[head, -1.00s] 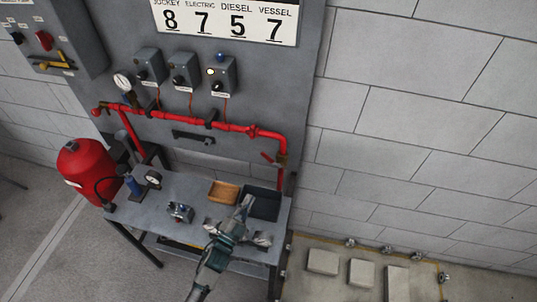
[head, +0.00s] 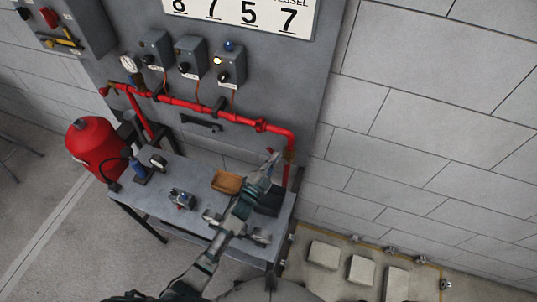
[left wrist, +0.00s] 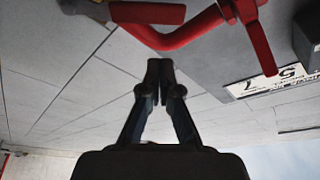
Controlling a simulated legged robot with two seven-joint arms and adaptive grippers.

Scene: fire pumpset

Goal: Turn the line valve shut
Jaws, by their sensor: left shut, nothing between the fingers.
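My right gripper is not in view.
Below my left arm is a grey bench (head: 150,200) with a brown tray (head: 227,182) and a dark bin (head: 269,203). A red tank (head: 92,145) stands at the left. The panel with switch boxes (head: 231,65) rises behind the pipe. Free room lies right of the valve.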

